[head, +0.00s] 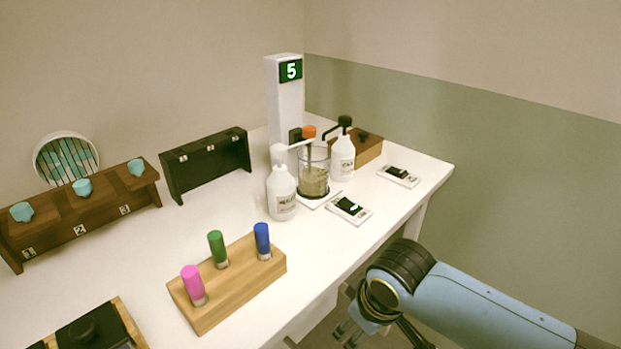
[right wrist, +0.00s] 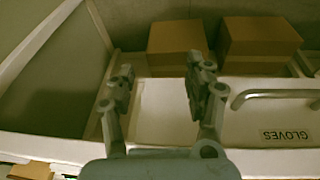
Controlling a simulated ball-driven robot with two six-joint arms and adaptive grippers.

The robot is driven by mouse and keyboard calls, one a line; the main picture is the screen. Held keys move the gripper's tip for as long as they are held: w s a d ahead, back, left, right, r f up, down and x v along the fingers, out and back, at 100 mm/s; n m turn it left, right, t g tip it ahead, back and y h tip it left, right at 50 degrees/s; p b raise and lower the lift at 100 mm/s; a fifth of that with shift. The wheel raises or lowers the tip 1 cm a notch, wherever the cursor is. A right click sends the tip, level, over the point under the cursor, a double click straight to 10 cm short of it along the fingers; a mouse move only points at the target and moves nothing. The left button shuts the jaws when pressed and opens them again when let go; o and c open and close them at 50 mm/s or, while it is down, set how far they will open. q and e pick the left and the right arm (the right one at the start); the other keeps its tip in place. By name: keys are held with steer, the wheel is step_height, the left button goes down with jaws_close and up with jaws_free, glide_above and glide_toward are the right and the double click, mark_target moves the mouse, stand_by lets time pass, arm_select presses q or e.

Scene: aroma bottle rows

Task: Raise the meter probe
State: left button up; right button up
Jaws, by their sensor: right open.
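A probe with an orange top (head: 309,131) stands in a clear beaker (head: 314,178) of cloudy liquid, in front of a white column (head: 286,105) with a green "5" display. I take it to be the meter probe. My right gripper (head: 378,334) is low at the front right, off the table's front edge and well apart from the probe. It also shows in the right wrist view (right wrist: 160,78), open, with nothing between its fingers. My left gripper is not in view.
White bottles (head: 282,193) (head: 342,157) flank the beaker. A wooden block (head: 228,283) holds pink, green and blue vials. The right wrist view shows an open drawer with brown boxes (right wrist: 176,48) and a part labelled GLOVES (right wrist: 286,134).

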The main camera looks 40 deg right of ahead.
step_height(320, 180, up, 12)
steer(key=w+f+p, duration=0.1)
steer(key=w+p, duration=0.1)
steer(key=w, duration=0.1)
steer(key=shift+t, duration=0.4)
steer(key=w+r, duration=0.1)
steer(key=w, duration=0.1)
steer(key=w+d+r, duration=0.1)
steer(key=w+r, duration=0.1)
steer(key=w+d+r, duration=0.1)
steer(key=w, duration=0.2)
steer(key=shift+d+r, duration=0.15)
steer(key=shift+d, duration=0.1)
steer(key=w+d+r+p, duration=0.1)
steer(key=w+d+r, duration=0.2)
steer(key=w+r, duration=0.25)
steer(key=m+p, duration=0.1)
steer(key=m, duration=0.1)
glide_toward(310, 128)
steer(key=shift+t, duration=0.4)
steer(key=x, duration=0.9)
steer(key=shift+s+f+p, duration=0.2)
steer(key=shift+f+p, duration=0.1)
steer(key=shift+p, duration=0.1)
jaws_close()
